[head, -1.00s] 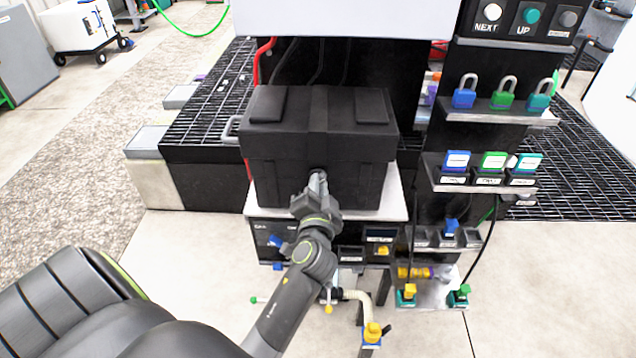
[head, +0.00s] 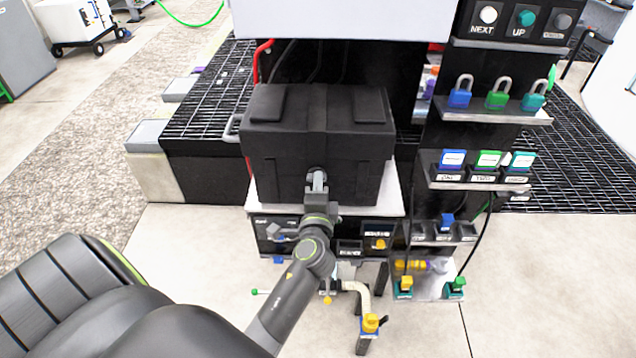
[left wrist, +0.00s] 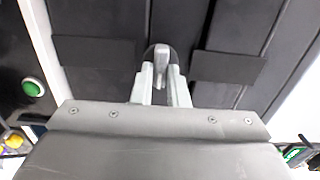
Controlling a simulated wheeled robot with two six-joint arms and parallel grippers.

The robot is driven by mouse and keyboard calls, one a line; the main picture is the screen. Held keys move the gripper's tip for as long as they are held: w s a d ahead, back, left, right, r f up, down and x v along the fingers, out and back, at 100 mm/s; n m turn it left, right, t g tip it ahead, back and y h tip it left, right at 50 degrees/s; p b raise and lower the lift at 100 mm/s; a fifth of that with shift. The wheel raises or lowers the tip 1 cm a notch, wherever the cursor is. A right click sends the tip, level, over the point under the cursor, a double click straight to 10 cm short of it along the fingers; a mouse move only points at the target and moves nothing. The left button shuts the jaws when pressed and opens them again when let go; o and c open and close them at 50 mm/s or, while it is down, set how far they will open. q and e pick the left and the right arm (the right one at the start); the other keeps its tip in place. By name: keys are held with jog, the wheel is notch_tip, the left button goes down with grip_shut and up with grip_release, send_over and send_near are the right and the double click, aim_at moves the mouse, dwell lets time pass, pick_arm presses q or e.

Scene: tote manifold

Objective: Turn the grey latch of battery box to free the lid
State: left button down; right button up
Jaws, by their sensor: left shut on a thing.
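The black battery box (head: 285,170) stands on a light shelf in the middle of the head view, with its lid (head: 317,105) down on it. The grey latch (left wrist: 161,62) is on the box's front face, in front of a dark round base, in the left wrist view. My left gripper (head: 317,180) is at the front of the box, its fingers (left wrist: 162,85) on both sides of the latch and shut on it. The fingers and wrist hide most of the latch in the head view. My right gripper is not in view.
A panel with switches (head: 375,235) lies below the box. A yellow-capped pipe (head: 368,323) stands low in front.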

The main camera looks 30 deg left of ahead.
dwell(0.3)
pick_arm(q)
jog(key=c, duration=1.4)
grip_release()
jog(key=shift+c, duration=0.2)
